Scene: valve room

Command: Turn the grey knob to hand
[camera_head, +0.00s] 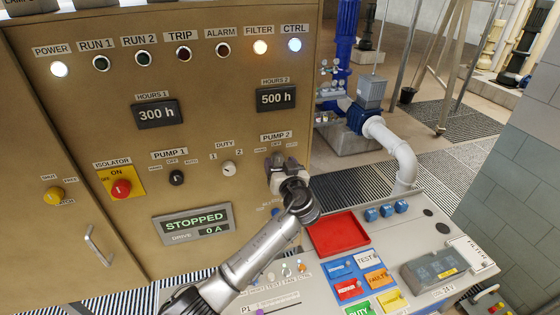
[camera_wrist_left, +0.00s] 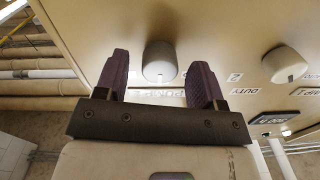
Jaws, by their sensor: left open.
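The grey knob (camera_wrist_left: 160,62) is on the tan panel (camera_head: 225,105), under the PUMP 2 label (camera_head: 276,136). In the left wrist view it sits between the two dark fingers of my left gripper (camera_head: 284,162), with gaps showing on both sides. My left gripper is open and close to the panel, in front of the knob. In the head view the gripper covers the knob, and its position marks are mostly hidden. I cannot tell which position the knob points to. My right gripper is not in view.
The pale DUTY knob (camera_head: 228,169) and black PUMP 1 knob (camera_head: 177,178) are left of my gripper. The red isolator (camera_head: 121,188) is farther left. Below right, a desk holds a red tray (camera_head: 338,233) and several blue blocks (camera_head: 387,210).

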